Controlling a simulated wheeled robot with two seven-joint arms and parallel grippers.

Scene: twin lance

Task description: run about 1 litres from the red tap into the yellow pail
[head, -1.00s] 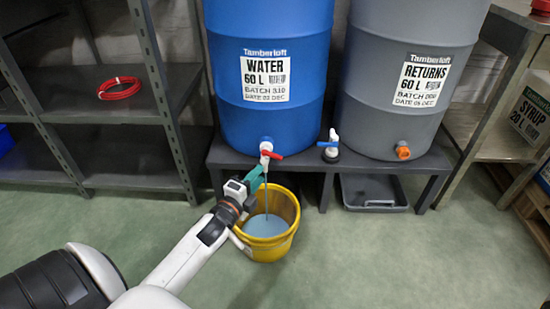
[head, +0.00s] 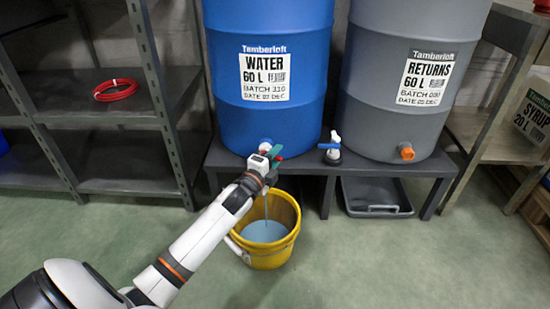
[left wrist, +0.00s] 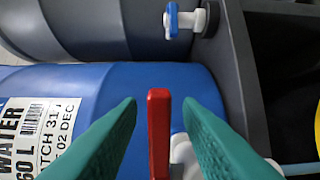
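The red tap (head: 279,154) is on the front of the blue water barrel (head: 268,75); my gripper partly hides it in the head view. A thin stream runs down from it into the yellow pail (head: 290,250) on the floor, which holds pale blue water (head: 264,231). My left gripper (head: 271,152) is at the tap. In the left wrist view its two green fingers (left wrist: 158,108) are apart, with the red lever (left wrist: 158,135) upright between them and a gap showing on both sides. My right gripper is not in view.
A grey returns barrel (head: 405,80) with an orange outlet stands right of the blue one on the dark bench (head: 405,168). A blue-handled tap (head: 331,150) sits between them. A grey tray (head: 376,196) lies under the bench. The floor in front is clear.

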